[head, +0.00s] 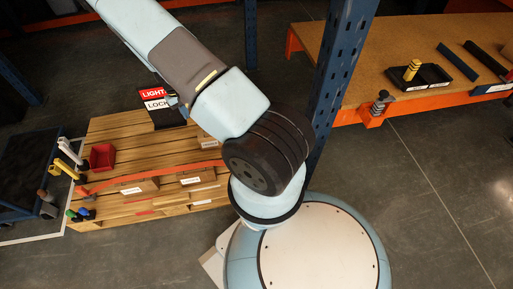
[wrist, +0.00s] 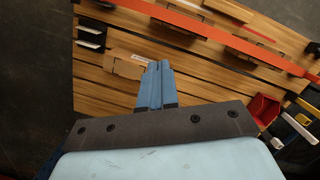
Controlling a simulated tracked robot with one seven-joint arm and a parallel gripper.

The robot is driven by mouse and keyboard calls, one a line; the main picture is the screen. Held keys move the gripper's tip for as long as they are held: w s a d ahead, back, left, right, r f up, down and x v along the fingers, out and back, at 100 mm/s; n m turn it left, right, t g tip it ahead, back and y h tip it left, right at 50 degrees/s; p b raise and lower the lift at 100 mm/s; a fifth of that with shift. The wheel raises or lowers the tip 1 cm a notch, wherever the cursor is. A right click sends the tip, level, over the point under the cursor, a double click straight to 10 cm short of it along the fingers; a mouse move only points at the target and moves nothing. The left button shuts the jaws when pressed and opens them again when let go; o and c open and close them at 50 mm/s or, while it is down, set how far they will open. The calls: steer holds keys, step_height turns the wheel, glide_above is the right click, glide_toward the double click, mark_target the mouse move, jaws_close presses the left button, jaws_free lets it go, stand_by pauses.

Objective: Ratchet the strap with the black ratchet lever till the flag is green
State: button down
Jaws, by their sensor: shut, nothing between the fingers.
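An orange strap (head: 150,175) runs across the wooden pallet (head: 120,128), over cardboard boxes. In the wrist view the strap (wrist: 215,36) crosses the top, rising to the left. My gripper (wrist: 155,68) shows there as two blue fingers shut together with nothing between them, over the pallet slats and apart from the strap in the picture. In the head view my arm hides most or all of it. Small dark, blue and green parts (head: 80,214) sit at the pallet's left edge; I cannot tell whether they include the black ratchet lever or the flag.
A red bin (head: 102,157) stands on the pallet beside yellow (head: 64,169) and white (head: 70,150) handles. A blue upright (head: 335,75) and an orange-edged bench (head: 420,50) stand right. The floor at lower right is clear.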

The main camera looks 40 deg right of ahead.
steer(key=s+d+f+m+t+y, duration=0.2)
steer(key=s+d+f+m, duration=0.3)
steer(key=s+d+m, duration=0.3)
steer(key=s+d+f+m+t+y, duration=0.1)
steer(key=s+d+f+m, duration=0.5)
steer(key=d, duration=0.7)
steer(key=s+d+f+m+t+y, duration=0.2)
steer(key=s+d+f+m, duration=0.4)
steer(key=s+d+m, duration=0.3)
steer(key=s+d+y, duration=0.1)
steer(key=s+d, duration=0.1)
steer(key=s, duration=0.1)
steer(key=shift+m+t, duration=0.3)
steer(key=shift+m, duration=0.1)
steer(key=shift+f, duration=0.1)
steer(key=shift+a, duration=0.1)
steer(key=w+a+r+x, duration=0.1)
steer(key=a+x, duration=0.1)
steer(key=x, duration=1.1)
steer(key=shift+r, duration=0.35)
